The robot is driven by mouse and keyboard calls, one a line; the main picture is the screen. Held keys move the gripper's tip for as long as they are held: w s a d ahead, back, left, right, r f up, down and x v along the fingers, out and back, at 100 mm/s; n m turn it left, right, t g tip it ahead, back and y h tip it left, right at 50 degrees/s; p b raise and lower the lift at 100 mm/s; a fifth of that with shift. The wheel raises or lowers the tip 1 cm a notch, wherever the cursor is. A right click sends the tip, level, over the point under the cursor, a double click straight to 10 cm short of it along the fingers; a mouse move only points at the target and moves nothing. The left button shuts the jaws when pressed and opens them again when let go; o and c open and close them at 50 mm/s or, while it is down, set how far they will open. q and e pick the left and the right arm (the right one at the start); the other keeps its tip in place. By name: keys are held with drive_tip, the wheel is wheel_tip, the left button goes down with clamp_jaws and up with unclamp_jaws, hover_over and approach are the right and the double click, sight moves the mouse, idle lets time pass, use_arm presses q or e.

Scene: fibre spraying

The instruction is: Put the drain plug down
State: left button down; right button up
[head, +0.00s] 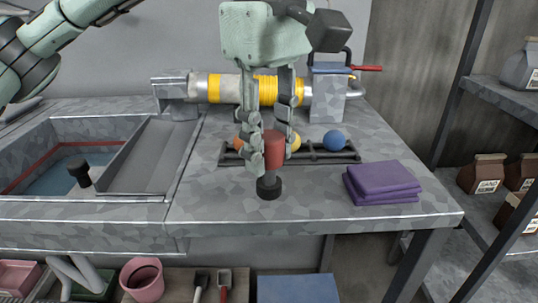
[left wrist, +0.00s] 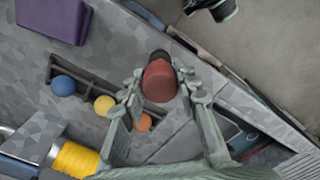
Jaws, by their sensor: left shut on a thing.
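The drain plug (head: 273,150) is a red cylinder with a black lower end. My left gripper (head: 264,150) comes down from above and is shut on its red part. The plug is upright over the front part of the grey worktop, near the front edge. I cannot tell whether its black end touches the top. In the left wrist view the red part of the plug (left wrist: 160,82) sits between the fingertips (left wrist: 158,88), with the black end beyond it. My right gripper is not in view.
A dark rack (head: 318,157) with orange, yellow and blue balls lies behind the plug. Folded purple cloths (head: 383,183) lie to the right. A sink (head: 60,125) with a black post (head: 80,172) is at the left. A yellow-wound cylinder (head: 228,88) stands at the back.

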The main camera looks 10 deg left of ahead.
use_arm(q)
drive_tip(key=shift+f, duration=1)
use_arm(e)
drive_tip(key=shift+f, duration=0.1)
use_arm(q)
drive_tip(key=shift+f, duration=0.1)
drive_tip(key=c, duration=1.1)
unclamp_jaws()
drive_tip(key=shift+c, duration=0.2)
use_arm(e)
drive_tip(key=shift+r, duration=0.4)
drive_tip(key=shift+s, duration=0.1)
use_arm(q)
wheel_tip(320, 180, up, 12)
drive_tip(key=shift+f+p, duration=0.25)
drive_tip(key=shift+p, duration=0.5)
drive_tip(key=shift+r, duration=0.4)
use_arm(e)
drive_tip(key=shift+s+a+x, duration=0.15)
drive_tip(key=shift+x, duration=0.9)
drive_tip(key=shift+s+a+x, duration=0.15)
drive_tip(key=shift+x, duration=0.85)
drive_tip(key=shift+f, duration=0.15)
